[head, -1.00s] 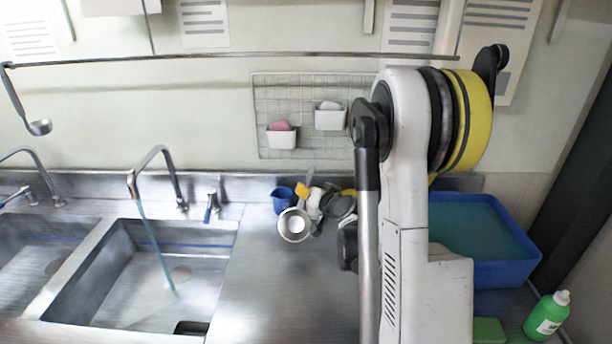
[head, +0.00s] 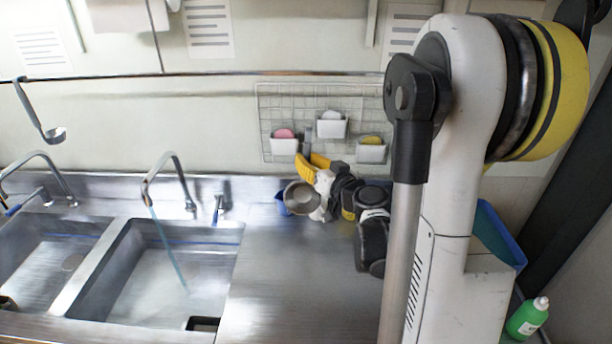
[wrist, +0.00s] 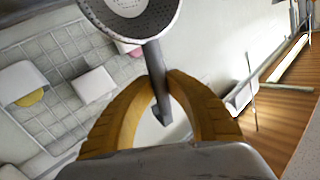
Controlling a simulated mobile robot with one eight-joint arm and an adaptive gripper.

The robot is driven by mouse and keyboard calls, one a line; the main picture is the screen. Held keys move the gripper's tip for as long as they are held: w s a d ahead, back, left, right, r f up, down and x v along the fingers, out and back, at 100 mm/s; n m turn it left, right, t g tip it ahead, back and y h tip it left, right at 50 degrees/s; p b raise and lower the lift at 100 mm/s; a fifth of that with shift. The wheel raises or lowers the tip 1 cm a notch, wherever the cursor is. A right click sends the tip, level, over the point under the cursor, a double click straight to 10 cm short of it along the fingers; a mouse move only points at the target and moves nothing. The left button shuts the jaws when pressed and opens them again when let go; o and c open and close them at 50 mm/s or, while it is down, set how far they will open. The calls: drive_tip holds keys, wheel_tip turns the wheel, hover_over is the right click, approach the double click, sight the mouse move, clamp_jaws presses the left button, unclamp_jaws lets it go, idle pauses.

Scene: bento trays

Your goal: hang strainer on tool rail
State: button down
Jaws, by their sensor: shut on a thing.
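The strainer is a round grey metal bowl (head: 302,197) with a straight handle. My gripper (head: 318,163) has yellow fingers shut on the handle, with the bowl hanging below them in the head view. In the wrist view my gripper (wrist: 163,88) holds the handle between its fingers, the perforated bowl (wrist: 130,22) beyond them at the top edge. The handle's bent end (wrist: 165,112) shows between the fingers. The tool rail (head: 220,76) is a thin horizontal bar along the wall, above and apart from the strainer. A ladle (head: 52,133) hangs at its left end.
A wire grid (head: 290,105) with small white baskets (head: 332,126) is on the wall behind my gripper. A blue cup (head: 281,203) stands behind the bowl. Left are sinks and a running tap (head: 160,170). A green bottle (head: 526,318) stands at right. The counter (head: 290,280) is clear.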

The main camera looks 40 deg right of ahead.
wheel_tip(320, 180, up, 16)
drive_tip(key=s+n+t+p, duration=0.2)
drive_tip(key=n+p, duration=0.1)
drive_tip(key=p, duration=0.3)
drive_tip(key=w+d+f+b, duration=0.2)
drive_tip(key=w+d, duration=0.3)
drive_tip(key=w, duration=0.1)
drive_tip(key=shift+w+d+f, duration=0.25)
drive_tip(key=shift+w+d, duration=0.05)
drive_tip(key=shift+d, duration=0.1)
drive_tip(key=c, duration=1.3)
unclamp_jaws()
drive_tip(key=shift+c, duration=0.2)
